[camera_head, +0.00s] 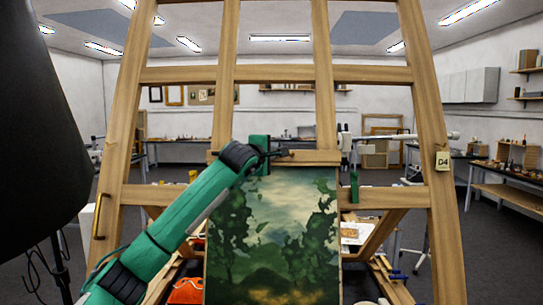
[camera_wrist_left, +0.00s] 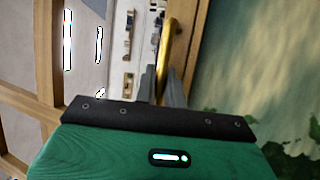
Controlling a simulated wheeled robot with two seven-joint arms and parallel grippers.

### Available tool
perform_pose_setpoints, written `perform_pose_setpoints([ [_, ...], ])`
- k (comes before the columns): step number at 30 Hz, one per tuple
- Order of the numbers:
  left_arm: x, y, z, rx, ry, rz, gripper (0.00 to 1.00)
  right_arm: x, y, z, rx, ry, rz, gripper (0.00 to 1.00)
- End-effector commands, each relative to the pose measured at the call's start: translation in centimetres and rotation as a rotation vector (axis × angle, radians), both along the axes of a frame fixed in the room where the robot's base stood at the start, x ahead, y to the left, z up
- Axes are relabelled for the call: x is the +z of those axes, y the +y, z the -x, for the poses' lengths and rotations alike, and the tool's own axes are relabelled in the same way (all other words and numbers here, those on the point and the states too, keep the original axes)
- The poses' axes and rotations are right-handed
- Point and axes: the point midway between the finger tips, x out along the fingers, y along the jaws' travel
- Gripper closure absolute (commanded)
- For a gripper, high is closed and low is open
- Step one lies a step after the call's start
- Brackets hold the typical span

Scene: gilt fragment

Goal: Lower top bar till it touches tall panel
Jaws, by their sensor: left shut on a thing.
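The tall panel (camera_head: 272,235), a painting of green trees under a pale sky, stands upright on the wooden easel. The wooden top bar (camera_head: 318,157) lies across just above its upper edge; I cannot tell whether they touch. My left gripper (camera_head: 277,153) reaches in from the lower left to the bar. In the left wrist view its grey fingers (camera_wrist_left: 163,88) are shut on a curved brass handle (camera_wrist_left: 168,45). The bar's wood (camera_wrist_left: 193,35) shows beside the handle, with the panel (camera_wrist_left: 250,60) to its right. My right gripper is not in view.
The easel's side posts (camera_head: 432,150) and upper crossbar (camera_head: 275,74) frame the work. A large dark shape (camera_head: 35,110) fills the left edge. A second brass handle (camera_head: 99,215) is on the left post. Benches (camera_head: 510,165) stand behind.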

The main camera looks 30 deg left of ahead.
Motion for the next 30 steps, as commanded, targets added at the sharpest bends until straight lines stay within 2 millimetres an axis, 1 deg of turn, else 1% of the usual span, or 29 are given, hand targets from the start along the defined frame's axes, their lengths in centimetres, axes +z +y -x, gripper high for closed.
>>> perform_pose_setpoints([
  [2,-0.1,0.0,0.0,0.0,0.003,-0.001,1.0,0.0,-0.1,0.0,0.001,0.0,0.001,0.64],
  [3,-0.1,0.0,0.0,0.0,0.003,-0.001,0.85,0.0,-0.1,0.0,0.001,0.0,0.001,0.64],
  [4,-0.1,0.0,0.0,0.0,0.002,-0.001,0.81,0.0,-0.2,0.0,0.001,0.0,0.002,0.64],
  [13,-0.1,0.0,0.1,0.0,0.001,0.0,0.81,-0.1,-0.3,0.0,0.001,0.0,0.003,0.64],
  [17,-0.2,-0.1,1.1,0.0,-0.001,-0.001,0.81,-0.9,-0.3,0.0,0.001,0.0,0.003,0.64],
  [20,-0.3,-0.4,2.7,0.0,-0.002,-0.003,0.81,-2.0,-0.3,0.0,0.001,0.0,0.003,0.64],
  [24,-0.2,-0.9,5.9,0.0,-0.002,-0.003,0.81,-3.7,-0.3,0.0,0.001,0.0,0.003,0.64],
  [30,0.2,-1.5,10.2,0.001,-0.002,-0.002,0.81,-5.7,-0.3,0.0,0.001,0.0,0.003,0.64],
])
